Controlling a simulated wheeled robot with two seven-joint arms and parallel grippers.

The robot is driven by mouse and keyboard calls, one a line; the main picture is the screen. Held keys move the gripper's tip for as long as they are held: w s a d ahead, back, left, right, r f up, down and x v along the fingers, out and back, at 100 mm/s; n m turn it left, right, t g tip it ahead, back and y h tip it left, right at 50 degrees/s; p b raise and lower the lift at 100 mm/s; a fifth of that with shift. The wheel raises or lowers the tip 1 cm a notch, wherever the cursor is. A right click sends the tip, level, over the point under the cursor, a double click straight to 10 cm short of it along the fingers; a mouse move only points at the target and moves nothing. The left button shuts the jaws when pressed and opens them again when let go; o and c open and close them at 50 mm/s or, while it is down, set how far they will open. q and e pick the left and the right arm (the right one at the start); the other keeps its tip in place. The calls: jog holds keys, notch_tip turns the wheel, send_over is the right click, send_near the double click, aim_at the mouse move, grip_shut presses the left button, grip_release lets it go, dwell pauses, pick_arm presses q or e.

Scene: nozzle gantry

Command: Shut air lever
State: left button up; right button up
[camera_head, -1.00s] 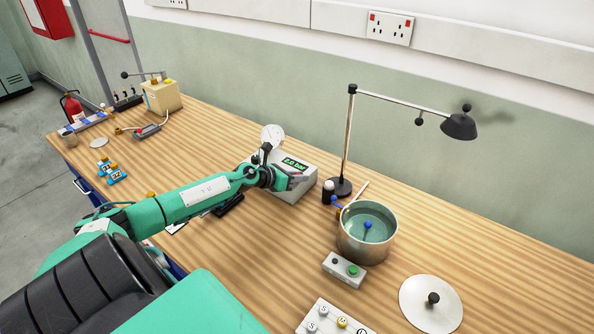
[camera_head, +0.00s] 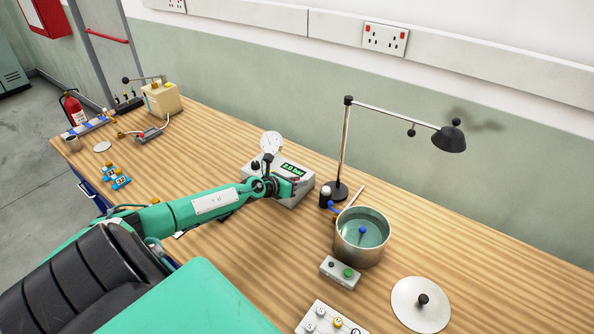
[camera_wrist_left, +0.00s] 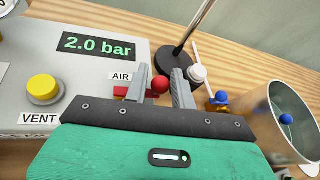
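The pressure box (camera_wrist_left: 80,20) is light grey, with a display (camera_wrist_left: 97,46) that reads 2.0 bar. The air lever (camera_wrist_left: 160,85) shows a red ball knob beside the AIR label, with a red part to its left. My left gripper (camera_wrist_left: 161,82) is open, with its two grey fingers on either side of the red knob. I cannot tell if either finger touches it. In the head view my left gripper (camera_head: 290,187) is at the front of the pressure box (camera_head: 306,183), and the lever is hidden. My right gripper is not in view.
A yellow VENT button (camera_wrist_left: 43,87) is left of the lever. A metal pot (camera_head: 361,251) with liquid, a small switch box (camera_head: 340,273) and a round lid (camera_head: 419,310) are to the right.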

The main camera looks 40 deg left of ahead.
pick_arm(q)
jog(key=shift+o, duration=0.9)
jog(key=b+v, duration=0.2)
jog(key=v, duration=1.1)
jog(key=shift+s+b, duration=0.35)
jog(key=shift+b, duration=0.05)
jog(key=shift+a, duration=0.2)
